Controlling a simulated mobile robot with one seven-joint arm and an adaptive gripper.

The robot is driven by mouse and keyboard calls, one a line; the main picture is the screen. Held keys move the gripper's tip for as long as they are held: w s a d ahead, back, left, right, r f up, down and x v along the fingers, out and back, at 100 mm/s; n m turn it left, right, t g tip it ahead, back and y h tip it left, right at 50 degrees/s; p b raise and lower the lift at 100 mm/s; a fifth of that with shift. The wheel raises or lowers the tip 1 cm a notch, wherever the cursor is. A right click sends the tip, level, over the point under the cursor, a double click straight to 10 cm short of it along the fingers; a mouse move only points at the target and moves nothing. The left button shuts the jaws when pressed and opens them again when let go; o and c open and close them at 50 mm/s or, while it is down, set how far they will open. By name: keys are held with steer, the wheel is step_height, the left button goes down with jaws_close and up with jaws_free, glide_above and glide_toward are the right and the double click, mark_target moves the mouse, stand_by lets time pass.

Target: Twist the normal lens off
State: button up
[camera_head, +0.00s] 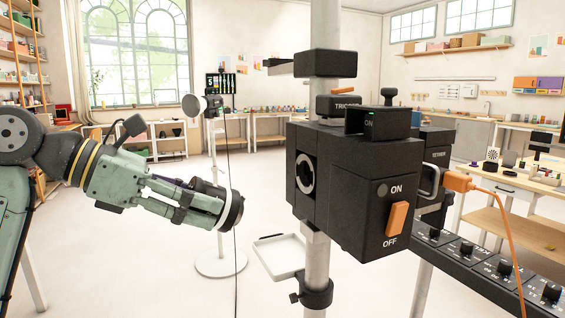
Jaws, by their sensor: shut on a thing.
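My gripper (208,203) reaches in from the left and is shut on a short round lens (233,210), black with a pale band. The lens is held to the left of the black camera body (340,180) and a little lower, with a clear gap between them. The camera is fixed on a grey upright pole. The round metal-ringed lens mount (305,173) on its left-facing side shows as an open ring. I cannot tell from any marking which lens this is.
A small white tray (265,238) is clamped to the pole below the camera. An orange switch (397,218) and an orange cable (500,196) are on the right. A black panel with knobs (470,266) stands at lower right. A lamp on a white stand (221,262) is behind my gripper.

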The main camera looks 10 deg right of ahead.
steer(key=shift+f, duration=0.1)
steer(key=shift+y, duration=0.3)
steer(key=shift+y+p, duration=0.4)
steer(key=shift+p, duration=0.35)
steer(key=shift+f+g+y+p, duration=0.25)
steer(key=shift+g+y+p, duration=0.35)
steer(key=shift+y+p, duration=0.65)
steer(key=shift+f+y+p, duration=0.45)
steer(key=shift+y+p, duration=0.1)
steer(key=shift+y, duration=0.2)
steer(key=shift+f+g, duration=0.3)
steer(key=shift+y, duration=0.3)
